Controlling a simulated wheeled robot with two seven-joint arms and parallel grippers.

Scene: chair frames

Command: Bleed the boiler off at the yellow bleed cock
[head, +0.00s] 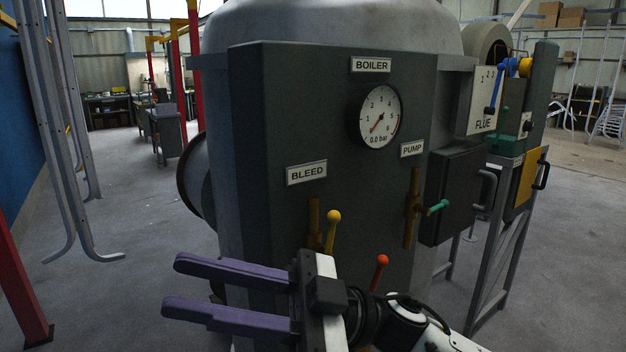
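The yellow-knobbed bleed cock (332,228) stands upright beside a brass pipe (314,222), under the BLEED sign (306,173) on the boiler's dark front panel (270,120). The round gauge (380,116) reads 0.0 bar, its needle pointing down left. My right gripper (172,284), with purple fingers, is open and empty. It points left in front of the panel's lower part, lower in the picture than the cock and apart from its knob. Its body hides the panel below the cock. My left gripper is out of view.
A red-knobbed lever (381,262) rises just behind my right wrist. The PUMP valve with a green handle (438,207) is to the right. Further right are a dark door (455,195) and the FLUE plate (482,105) with a blue lever.

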